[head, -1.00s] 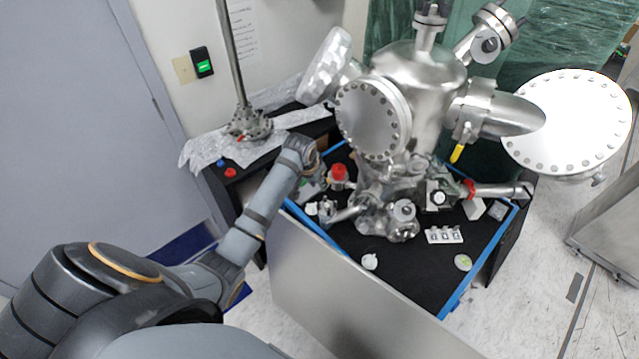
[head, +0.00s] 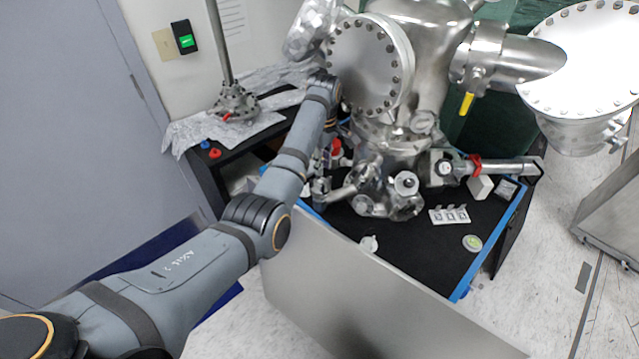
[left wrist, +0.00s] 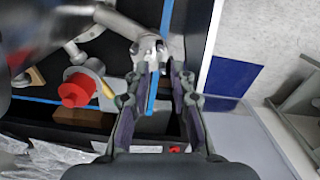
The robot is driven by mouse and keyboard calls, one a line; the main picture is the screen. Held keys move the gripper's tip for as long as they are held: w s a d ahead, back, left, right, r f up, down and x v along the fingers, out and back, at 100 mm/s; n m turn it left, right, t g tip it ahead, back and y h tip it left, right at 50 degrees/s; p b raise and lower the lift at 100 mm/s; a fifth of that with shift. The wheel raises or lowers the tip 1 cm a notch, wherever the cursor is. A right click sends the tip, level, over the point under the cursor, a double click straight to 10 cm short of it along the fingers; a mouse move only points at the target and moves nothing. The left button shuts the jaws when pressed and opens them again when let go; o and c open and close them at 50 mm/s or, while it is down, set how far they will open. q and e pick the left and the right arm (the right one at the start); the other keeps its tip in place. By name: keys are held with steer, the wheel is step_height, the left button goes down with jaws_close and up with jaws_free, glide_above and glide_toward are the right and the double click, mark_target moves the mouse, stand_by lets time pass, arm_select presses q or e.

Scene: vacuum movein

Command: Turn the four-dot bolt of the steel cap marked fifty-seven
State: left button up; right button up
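A round steel cap (head: 368,66) with dark bolts around its rim faces me on the vacuum chamber (head: 432,45). A larger steel disc (head: 592,45) with rim bolts is at the right. No number or dot marks are legible on either, so I cannot tell which is marked fifty-seven. My left arm reaches up to the lower left edge of the round cap in the head view, where its hand is mostly hidden. In the left wrist view my left gripper (left wrist: 157,68) is open, with nothing visibly held between its fingers. My right gripper is out of view.
The chamber stands on a black table with a blue edge (head: 497,238). A grey panel (head: 350,290) stands along its front. A red knob (left wrist: 77,90) is left of the gripper.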

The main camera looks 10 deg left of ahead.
mark_target(323, 186)
arm_select(q)
step_height(323, 186, down, 8)
steer(key=shift+f+p, duration=0.1)
steer(key=shift+p, duration=0.35)
jaws_close()
